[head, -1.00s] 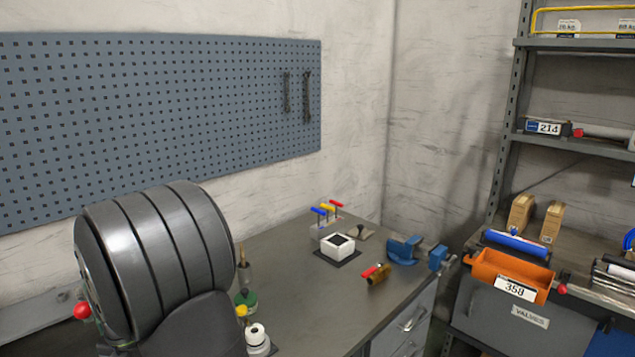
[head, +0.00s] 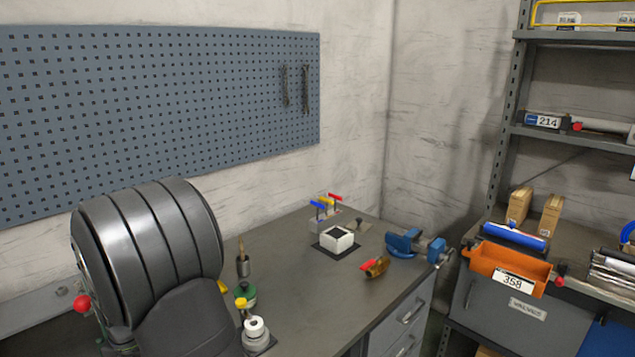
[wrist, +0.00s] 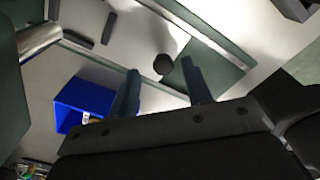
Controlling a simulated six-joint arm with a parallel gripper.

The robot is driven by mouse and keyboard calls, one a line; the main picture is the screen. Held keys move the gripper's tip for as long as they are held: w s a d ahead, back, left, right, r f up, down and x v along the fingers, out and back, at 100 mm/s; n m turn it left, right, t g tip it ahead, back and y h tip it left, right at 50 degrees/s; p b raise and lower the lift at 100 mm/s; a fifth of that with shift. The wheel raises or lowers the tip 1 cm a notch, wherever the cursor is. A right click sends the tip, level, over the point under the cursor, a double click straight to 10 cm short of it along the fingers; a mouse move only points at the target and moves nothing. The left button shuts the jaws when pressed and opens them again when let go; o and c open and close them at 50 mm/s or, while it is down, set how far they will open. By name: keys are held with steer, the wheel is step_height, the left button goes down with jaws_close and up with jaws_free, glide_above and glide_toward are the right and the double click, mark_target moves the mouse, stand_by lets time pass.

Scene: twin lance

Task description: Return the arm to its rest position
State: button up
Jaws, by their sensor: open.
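My gripper (wrist: 168,90) shows in the wrist view with its two dark fingers apart and nothing between them. Beyond the fingers are a pale surface, a dark round spot and a blue bin (wrist: 85,104) to the left. My gripper is not in the head view. There, a large dark grey rounded part of my own arm fills the lower left.
A bench (head: 310,285) holds a white square block (head: 337,240), a blue vise (head: 408,243), a brass valve with a red handle (head: 376,267) and small fittings (head: 255,330) near my arm. A shelf with an orange bin (head: 508,270) stands right. The bench middle is clear.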

step_height(320, 180, up, 15)
step_height(320, 180, down, 17)
steer(key=s+d, duration=0.9)
steer(key=shift+s+d+r, duration=0.2)
step_height(320, 180, up, 19)
steer(key=m, duration=0.1)
steer(key=shift+w+a+r, duration=0.2)
steer(key=shift+w+a, duration=0.15)
steer(key=shift+a, duration=0.05)
steer(key=shift+c, duration=0.3)
